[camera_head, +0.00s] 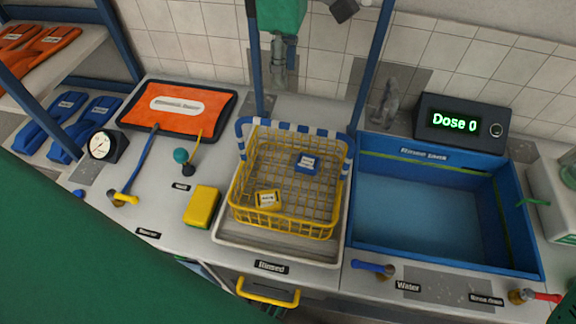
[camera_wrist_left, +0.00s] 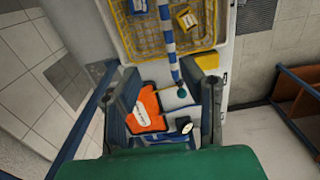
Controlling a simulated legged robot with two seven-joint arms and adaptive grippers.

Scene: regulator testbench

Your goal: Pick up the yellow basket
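The yellow basket (camera_head: 285,220) is a wire basket standing on the white tray (camera_head: 222,237) labelled "Rinsed". Its blue-and-white striped handle (camera_head: 300,130) stands up, and a yellow block (camera_head: 268,199) and a blue block (camera_head: 307,162) lie inside. My left gripper (camera_head: 280,72) hangs downward above the basket in the head view, with clear air between. In the left wrist view its fingers (camera_wrist_left: 168,85) are spread wide and empty. The striped handle (camera_wrist_left: 168,35) shows between and beyond them, below the gripper, and the basket (camera_wrist_left: 122,35) is partly cut off. My right gripper is out of view.
A blue sink (camera_head: 525,240) adjoins the basket on the right. Blue frame posts (camera_head: 370,65) rise behind. A yellow drawer handle (camera_head: 268,296) is in front.

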